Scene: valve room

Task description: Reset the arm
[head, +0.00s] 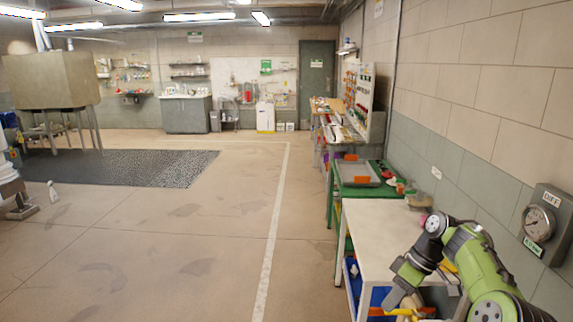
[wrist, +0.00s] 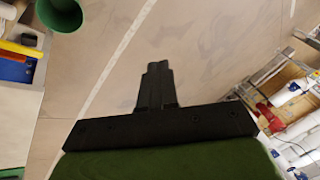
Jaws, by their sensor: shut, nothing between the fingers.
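My arm, green and dark grey, is bent at the lower right of the head view. My gripper (head: 397,294) points down and to the left, beside the near end of the white-topped table. In the wrist view my gripper (wrist: 157,68) shows as dark fingers pressed together with nothing between them. Bare floor with a white line lies behind the fingers in that view.
The white-topped table (head: 385,228) stands close by my arm, with a green table (head: 350,193) behind it. A gauge box (head: 546,223) is on the right wall. The floor (head: 190,220) to the left is open. A green cup-like thing (wrist: 60,14) shows at the wrist view's upper left.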

